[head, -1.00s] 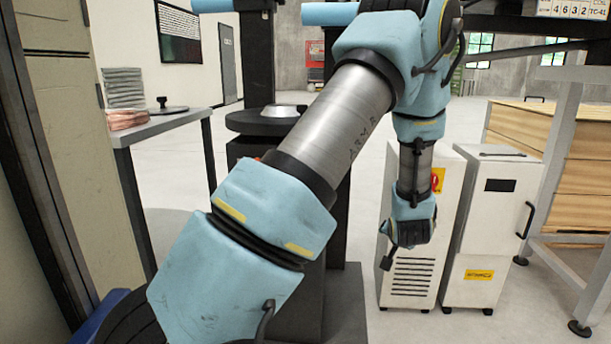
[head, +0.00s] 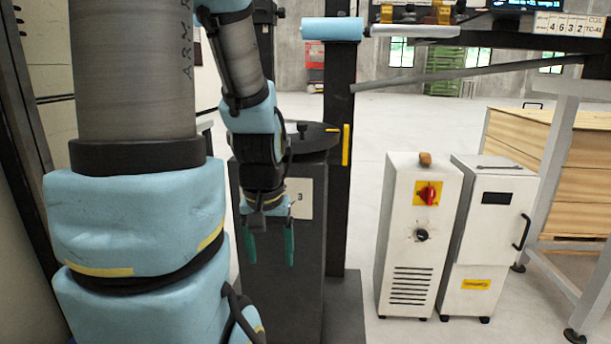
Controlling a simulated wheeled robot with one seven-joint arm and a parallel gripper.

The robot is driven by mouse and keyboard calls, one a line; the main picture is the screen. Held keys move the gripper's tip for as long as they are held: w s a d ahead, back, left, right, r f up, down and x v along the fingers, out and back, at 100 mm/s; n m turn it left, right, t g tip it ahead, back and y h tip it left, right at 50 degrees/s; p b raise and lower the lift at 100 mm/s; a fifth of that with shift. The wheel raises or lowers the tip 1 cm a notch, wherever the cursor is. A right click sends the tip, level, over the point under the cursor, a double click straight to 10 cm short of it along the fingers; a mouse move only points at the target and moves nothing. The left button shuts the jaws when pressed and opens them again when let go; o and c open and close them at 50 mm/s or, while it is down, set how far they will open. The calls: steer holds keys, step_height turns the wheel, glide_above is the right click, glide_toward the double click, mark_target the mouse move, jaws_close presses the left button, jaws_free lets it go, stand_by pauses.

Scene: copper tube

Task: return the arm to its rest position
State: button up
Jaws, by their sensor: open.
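My gripper (head: 270,245) hangs pointing down in front of a dark grey pedestal, left of the picture's middle. Its two green fingers are spread apart with nothing between them. My blue and grey arm fills the left of the picture, upright in front and folded down at the wrist.
The dark pedestal (head: 305,280) with a round black top stands behind my gripper. Two white cabinets (head: 419,240) stand to the right, one with a red switch. A grey tube (head: 470,72) slants above them. Wooden crates (head: 545,165) and a table frame are at the far right.

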step_height(320, 180, up, 30)
steer(key=p, duration=2.8)
